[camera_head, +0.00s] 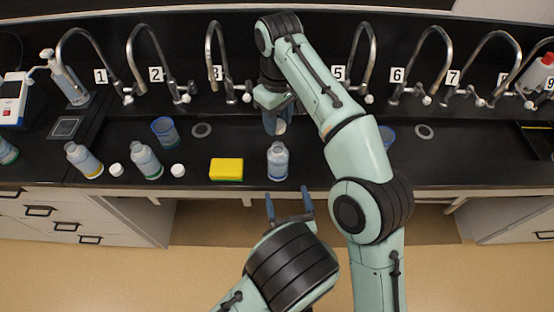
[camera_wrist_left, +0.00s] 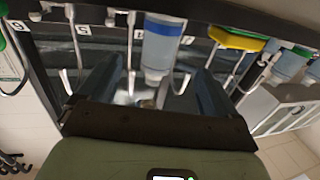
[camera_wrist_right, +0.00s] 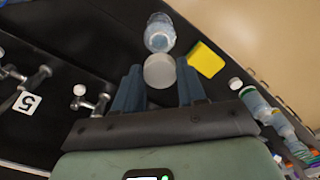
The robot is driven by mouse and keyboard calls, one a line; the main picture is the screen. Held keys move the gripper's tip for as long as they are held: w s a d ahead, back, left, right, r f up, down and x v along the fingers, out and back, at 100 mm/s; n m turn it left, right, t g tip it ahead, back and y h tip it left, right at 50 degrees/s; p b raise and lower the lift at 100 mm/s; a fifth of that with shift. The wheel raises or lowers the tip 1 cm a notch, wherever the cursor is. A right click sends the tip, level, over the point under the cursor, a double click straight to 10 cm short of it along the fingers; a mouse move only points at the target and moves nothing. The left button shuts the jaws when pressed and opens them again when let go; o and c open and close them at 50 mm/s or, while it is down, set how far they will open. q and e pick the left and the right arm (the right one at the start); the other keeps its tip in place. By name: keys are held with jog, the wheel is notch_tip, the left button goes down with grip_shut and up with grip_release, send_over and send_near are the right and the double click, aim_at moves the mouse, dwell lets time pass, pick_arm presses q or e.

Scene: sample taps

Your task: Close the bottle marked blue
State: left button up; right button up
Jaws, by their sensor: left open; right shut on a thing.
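The bottle marked blue (camera_head: 278,162) stands upright near the counter's front edge. Its blue band shows in the left wrist view (camera_wrist_left: 164,28), where the bottle appears upside down. My left gripper (camera_head: 289,204) is open and empty in front of the counter edge, its fingers pointing at the bottle without touching it. My right gripper (camera_head: 275,118) is above the counter behind the bottle, shut on a white cap (camera_wrist_right: 159,70). The cap is apart from the bottle, which also shows beyond it in the right wrist view (camera_wrist_right: 160,32). The bottle's mouth is too small to judge.
A yellow sponge (camera_head: 226,169) lies left of the bottle. Farther left stand two more bottles, yellow-banded (camera_head: 83,160) and green-banded (camera_head: 146,160), with loose white caps (camera_head: 117,169) and (camera_head: 178,170) beside them. Numbered taps line the back.

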jog(key=shift+s, duration=0.1)
pick_arm(q)
jog(key=x, duration=1.2)
jog(key=c, duration=1.5)
pick_arm(e)
send_over(278, 146)
jog(key=shift+f, duration=2.5)
